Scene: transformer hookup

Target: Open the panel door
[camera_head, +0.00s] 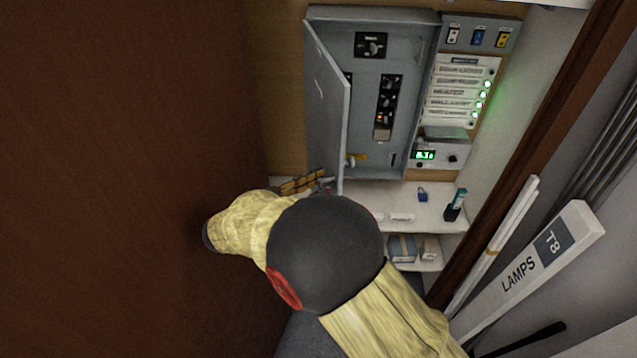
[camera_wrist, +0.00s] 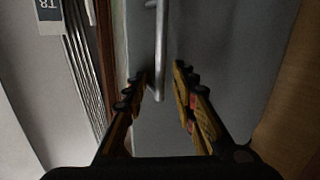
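The grey panel door (camera_head: 327,100) stands swung out to the left of its grey box (camera_head: 371,75), so the inside shows in the head view. In the wrist view the door's grey face (camera_wrist: 225,50) fills the middle, with a metal bar handle (camera_wrist: 161,45) on it. My gripper (camera_wrist: 160,72) has its yellow-and-black fingers apart, one on each side of the handle's end. I cannot tell whether either finger touches it. In the head view my gripper (camera_head: 318,183) is by the door's lower edge, partly hidden by my arm.
Switches (camera_head: 477,37) and a lit indicator panel (camera_head: 460,90) are right of the box. A white shelf (camera_head: 440,215) below holds a blue padlock (camera_head: 422,194) and small items. A lamp carton (camera_head: 530,270) leans at the right. A brown surface (camera_head: 120,150) fills the left.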

